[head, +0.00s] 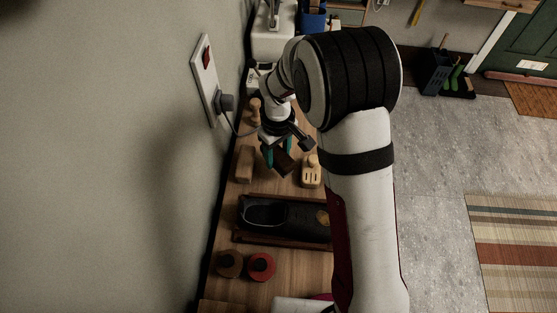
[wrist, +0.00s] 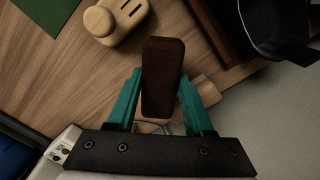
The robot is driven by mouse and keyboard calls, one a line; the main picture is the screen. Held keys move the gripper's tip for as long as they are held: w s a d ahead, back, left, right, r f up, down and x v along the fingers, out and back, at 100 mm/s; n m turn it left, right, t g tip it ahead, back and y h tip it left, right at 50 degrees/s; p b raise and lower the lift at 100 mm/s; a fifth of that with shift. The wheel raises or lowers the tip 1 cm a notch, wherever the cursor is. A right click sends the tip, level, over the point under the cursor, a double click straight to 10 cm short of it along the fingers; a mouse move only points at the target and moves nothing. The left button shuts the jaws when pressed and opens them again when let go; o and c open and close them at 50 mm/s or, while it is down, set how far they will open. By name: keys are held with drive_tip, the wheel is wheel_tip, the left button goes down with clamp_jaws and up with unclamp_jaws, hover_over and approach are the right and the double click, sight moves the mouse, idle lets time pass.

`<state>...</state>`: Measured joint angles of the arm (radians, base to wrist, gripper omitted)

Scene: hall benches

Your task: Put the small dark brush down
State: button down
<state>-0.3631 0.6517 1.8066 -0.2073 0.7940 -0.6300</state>
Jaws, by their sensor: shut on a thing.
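The small dark brush (wrist: 162,78) is a plain dark brown block in the wrist view, held between the teal fingers of my gripper (wrist: 160,102). In the head view the brush (head: 284,163) shows below my gripper (head: 281,154), over the wooden bench (head: 284,290). The fingers are shut on its sides. I cannot tell whether its lower end touches the bench. Part of the brush is hidden by the fingers in the head view.
A pale wooden block (head: 245,163) lies left of my gripper, and a slotted wooden piece (head: 312,174) right. A tray (head: 285,240) holding a dark shoe (head: 290,217) and two round tins (head: 261,266) stand nearer. The wall (head: 110,150), with a plugged socket (head: 206,80), bounds the left.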

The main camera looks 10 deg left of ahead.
sight(278, 164)
wheel_tip(278, 164, down, 4)
drive_tip(key=shift+f, duration=0.1)
drive_tip(key=shift+c, duration=1.4)
unclamp_jaws()
